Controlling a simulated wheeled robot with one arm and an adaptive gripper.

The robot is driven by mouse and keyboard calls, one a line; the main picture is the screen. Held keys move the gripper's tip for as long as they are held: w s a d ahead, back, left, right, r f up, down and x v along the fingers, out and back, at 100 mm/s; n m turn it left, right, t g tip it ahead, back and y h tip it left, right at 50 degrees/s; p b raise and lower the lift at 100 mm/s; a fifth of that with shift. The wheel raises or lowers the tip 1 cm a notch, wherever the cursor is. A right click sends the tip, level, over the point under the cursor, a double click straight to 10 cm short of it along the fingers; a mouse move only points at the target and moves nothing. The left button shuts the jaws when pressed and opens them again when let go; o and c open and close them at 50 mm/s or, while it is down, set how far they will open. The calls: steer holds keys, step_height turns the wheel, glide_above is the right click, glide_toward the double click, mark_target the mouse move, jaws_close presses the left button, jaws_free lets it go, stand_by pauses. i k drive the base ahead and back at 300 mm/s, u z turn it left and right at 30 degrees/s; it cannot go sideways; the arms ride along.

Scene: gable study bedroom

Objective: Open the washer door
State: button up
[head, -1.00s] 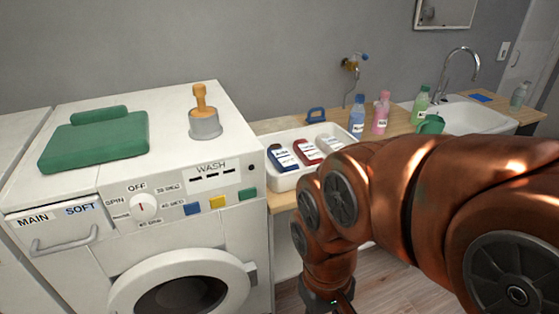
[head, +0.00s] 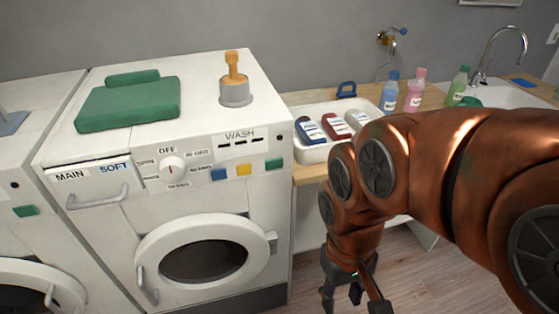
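The white washer (head: 110,220) stands left of centre. Its round door (head: 152,252), with a white ring and dark glass, looks shut. The door handle (head: 147,285) is a pale vertical bar at the ring's left edge. A hinge-like block (head: 271,243) sits at the ring's right. My gripper (head: 352,298) hangs at the bottom, right of the washer and apart from the door. Its fingers point down and are spread, with nothing seen between them; the tips are near the picture's lower edge.
A second machine with a round door (head: 68,283) stands at the left. A green folded cloth (head: 130,103) and an orange-handled grey pot (head: 235,92) are on the washer. A white tray (head: 312,154) and bottles (head: 415,92) stand on the wooden counter. Floor (head: 425,268) shows at right.

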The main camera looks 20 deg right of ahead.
mark_target(201, 256)
steer(key=k, duration=0.5)
steer(key=u, duration=0.75)
steer(key=i, duration=0.1)
steer(key=u, duration=2.15)
